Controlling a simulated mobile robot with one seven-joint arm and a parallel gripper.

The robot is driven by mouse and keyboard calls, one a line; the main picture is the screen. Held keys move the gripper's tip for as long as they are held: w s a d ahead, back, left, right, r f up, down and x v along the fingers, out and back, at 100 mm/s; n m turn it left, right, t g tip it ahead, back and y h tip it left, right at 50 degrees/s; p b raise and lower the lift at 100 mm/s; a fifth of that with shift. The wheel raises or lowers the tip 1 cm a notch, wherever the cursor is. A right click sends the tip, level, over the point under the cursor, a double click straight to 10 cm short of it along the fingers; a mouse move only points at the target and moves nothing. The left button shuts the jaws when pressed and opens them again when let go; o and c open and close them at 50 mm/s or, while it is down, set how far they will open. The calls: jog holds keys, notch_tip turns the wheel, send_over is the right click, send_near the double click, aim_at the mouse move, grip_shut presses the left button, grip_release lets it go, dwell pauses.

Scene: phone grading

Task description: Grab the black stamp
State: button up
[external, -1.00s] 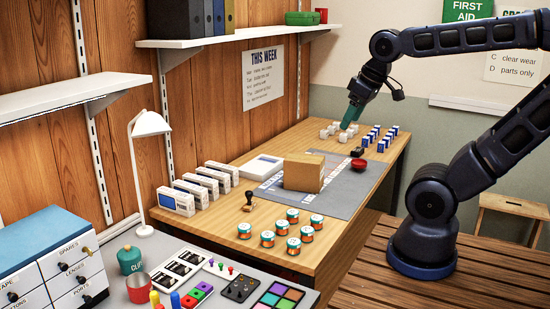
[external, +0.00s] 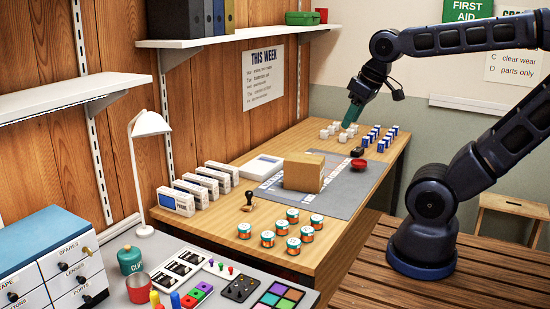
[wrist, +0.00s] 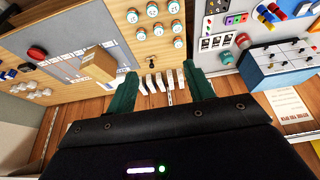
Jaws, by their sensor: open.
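My gripper (external: 349,114) is over the far end of the table, well away from the stamp. In the wrist view its two green fingers (wrist: 160,85) are wide apart with nothing between them.
A cardboard box (external: 303,172) stands on the grey mat (external: 346,190) beyond the stamp. Several orange-and-teal jars (external: 268,239) stand to its right. Several white boxes (external: 195,194) line the back left. A lamp (external: 145,180) stands at the left.

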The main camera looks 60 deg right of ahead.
jog(key=shift+w, duration=0.1)
jog(key=n+g+h, duration=0.4)
jog(key=n+h, duration=0.1)
jog(key=n, duration=1.4)
send_over(252, 196)
jog(key=a, duration=0.4)
notch_tip(252, 196, down, 32)
jog(key=r, duration=0.1)
jog(key=shift+y, duration=0.3)
jog(key=x, duration=0.5)
jog(key=shift+w+a+f, duration=0.1)
jog(key=shift+w+f, duration=0.1)
jog(key=shift+f, duration=0.05)
jog(key=shift+s+x, duration=0.2)
jog(key=shift+x, duration=1.15)
jog(key=shift+s+x, duration=0.15)
jog(key=shift+x, duration=1.25)
jog(key=shift+r, duration=0.1)
jog(key=c, duration=1.1)
